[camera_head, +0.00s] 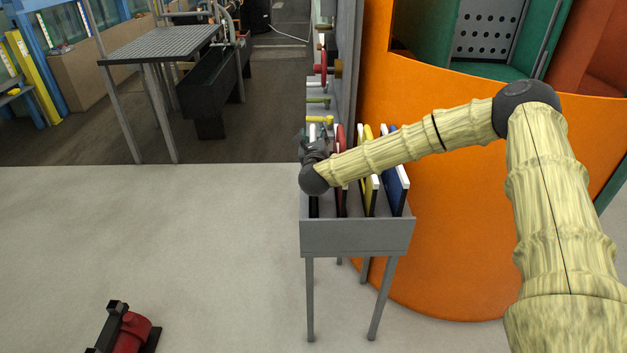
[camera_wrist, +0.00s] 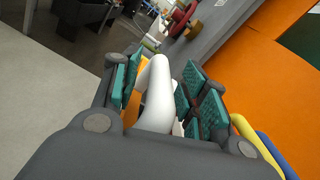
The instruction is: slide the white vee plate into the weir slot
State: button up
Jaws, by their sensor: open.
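The white vee plate (camera_wrist: 157,95) shows in the wrist view as a smooth white shape between the teal pads of my gripper. My gripper (camera_head: 314,140) is open, with one finger on each side of the plate. I cannot tell whether either pad touches it. In the head view my gripper is over the left end of a grey rack (camera_head: 357,238), and my wrist hides most of the plate there. I cannot make out the weir slot in either view.
Red (camera_head: 341,138), yellow (camera_head: 370,185) and blue (camera_head: 396,185) plates stand in the rack right of my gripper. A large orange curved body (camera_head: 460,240) is close on the right. A red device (camera_head: 128,332) lies on the floor, lower left. The left floor is mostly clear.

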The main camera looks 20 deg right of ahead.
grip_shut()
jog(key=shift+r, duration=0.1)
dwell(0.4)
